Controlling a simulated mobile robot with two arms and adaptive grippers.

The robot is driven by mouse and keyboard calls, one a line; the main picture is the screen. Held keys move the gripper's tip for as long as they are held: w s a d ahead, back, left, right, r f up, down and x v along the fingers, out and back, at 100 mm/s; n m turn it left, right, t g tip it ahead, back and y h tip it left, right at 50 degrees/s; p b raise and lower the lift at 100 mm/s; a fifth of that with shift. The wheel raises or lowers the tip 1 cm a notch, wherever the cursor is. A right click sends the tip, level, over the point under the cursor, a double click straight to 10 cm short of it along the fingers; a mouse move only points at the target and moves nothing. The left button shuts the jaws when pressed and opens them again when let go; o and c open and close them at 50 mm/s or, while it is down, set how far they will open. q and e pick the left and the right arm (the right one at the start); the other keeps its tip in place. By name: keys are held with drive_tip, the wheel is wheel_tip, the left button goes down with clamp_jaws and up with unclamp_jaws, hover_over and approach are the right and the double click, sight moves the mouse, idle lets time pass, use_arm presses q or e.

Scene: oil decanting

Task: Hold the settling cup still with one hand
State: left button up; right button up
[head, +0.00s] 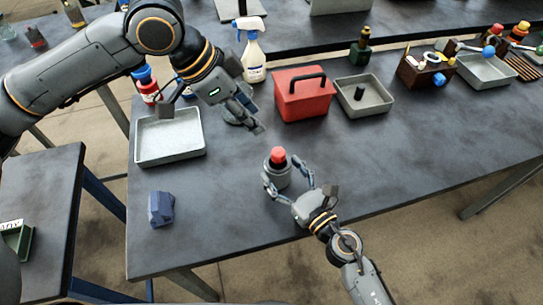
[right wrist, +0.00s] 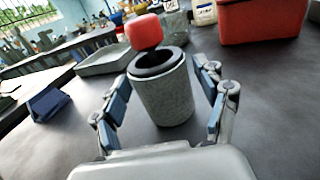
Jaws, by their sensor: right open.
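The settling cup appears to be the grey speckled cup (head: 277,176) near the table's front edge. It stands upright with a dark inner rim in the right wrist view (right wrist: 163,95). A red rounded piece (head: 278,155) shows at its top; the right wrist view shows it above the far rim (right wrist: 144,32), and I cannot tell what bears it. My right gripper (head: 284,174) is open, with one finger on each side of the cup; a gap shows beside the fingers (right wrist: 163,80). My left gripper (head: 254,120) hangs behind the cup, apart from it; its finger gap is unclear.
A pale tray (head: 170,155) lies left, a blue block (head: 161,208) in front of it. A red box with handle (head: 304,100) and a grey tray (head: 376,103) stand behind. A spray bottle (head: 254,58) is at the back. The table right of the cup is clear.

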drive_tip(key=x, duration=0.6)
drive_tip(key=c, duration=1.4)
clamp_jaws()
